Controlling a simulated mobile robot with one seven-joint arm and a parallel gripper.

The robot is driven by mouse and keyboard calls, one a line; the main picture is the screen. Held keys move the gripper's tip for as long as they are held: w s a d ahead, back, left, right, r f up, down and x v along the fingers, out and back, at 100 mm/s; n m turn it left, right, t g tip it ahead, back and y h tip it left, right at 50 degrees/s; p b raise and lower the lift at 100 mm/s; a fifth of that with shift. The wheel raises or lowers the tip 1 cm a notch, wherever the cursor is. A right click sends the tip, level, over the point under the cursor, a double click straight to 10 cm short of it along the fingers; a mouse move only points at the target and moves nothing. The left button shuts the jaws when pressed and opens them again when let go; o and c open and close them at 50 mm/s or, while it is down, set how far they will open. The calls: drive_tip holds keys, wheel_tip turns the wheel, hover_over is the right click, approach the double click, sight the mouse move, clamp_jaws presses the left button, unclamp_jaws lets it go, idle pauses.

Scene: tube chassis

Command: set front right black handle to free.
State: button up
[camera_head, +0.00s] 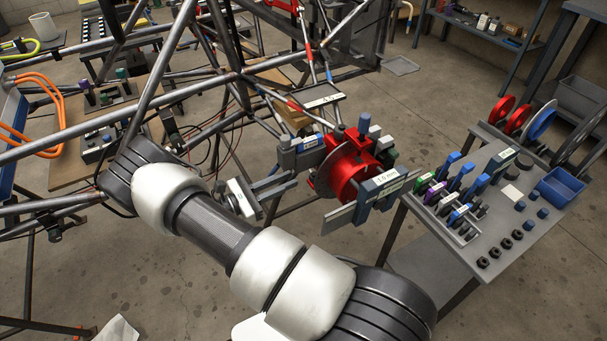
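The tube chassis (190,95) of bare grey metal tubes fills the left and middle of the head view. A dark upright part (168,122) sits among the tubes at left of centre. I cannot tell whether it is the black handle, or which position a handle is in. My white and black arm (215,222) crosses from the bottom right to the left, in front of the lower tubes. Its dark far joint (130,175) overlaps the frame. My gripper cannot be made out, and the arm hides part of the chassis behind it.
A red hub (350,172) with grey labelled blocks stands right of the chassis. A grey workbench (475,262) with clamps, black knobs and a blue bin (561,188) is at the right. Orange cables (50,118) hang at the left. Open floor (440,105) shows behind the bench.

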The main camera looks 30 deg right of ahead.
sight(295, 177)
drive_tip(key=d, duration=0.6)
drive_tip(key=shift+w+d+b, duration=0.2)
drive_tip(key=shift+b, duration=0.1)
drive_tip(key=shift+c, duration=0.3)
clamp_jaws()
